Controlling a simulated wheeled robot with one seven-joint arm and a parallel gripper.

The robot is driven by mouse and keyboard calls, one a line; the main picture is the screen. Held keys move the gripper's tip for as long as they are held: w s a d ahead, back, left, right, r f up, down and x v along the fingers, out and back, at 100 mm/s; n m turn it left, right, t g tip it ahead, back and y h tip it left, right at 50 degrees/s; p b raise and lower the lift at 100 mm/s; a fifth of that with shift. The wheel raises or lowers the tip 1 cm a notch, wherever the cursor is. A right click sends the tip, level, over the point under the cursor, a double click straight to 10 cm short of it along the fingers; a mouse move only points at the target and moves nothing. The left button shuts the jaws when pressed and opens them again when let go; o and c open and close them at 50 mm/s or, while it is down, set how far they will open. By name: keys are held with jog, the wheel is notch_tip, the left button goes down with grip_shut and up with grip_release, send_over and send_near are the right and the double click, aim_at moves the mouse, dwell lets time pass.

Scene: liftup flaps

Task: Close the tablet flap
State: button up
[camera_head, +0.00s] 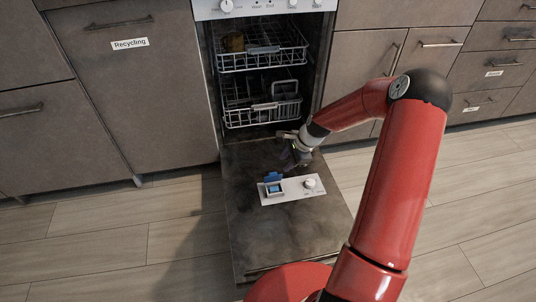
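The tablet flap (273,177) is a small blue lid standing raised at the back edge of a blue tablet compartment (275,190). The compartment is open. It sits at the left end of a white panel (295,197) on the inside of the lowered dishwasher door (262,232). My gripper (294,157) is above the door, behind and slightly right of the flap, and looks apart from it. Its fingers are small and dark here, so I cannot tell whether they are open or shut.
A round white knob (310,184) sits on the panel right of the compartment. Behind the door, the lower rack (250,117) and upper rack (262,58) are inside the dishwasher (325,70). Cabinets (130,95) stand on both sides. The wooden floor (110,245) is clear left of the door.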

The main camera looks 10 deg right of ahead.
aim_at(274, 173)
jog(key=b+x, duration=0.1)
jog(key=x, duration=0.7)
jog(key=shift+w+a, duration=0.15)
grip_shut()
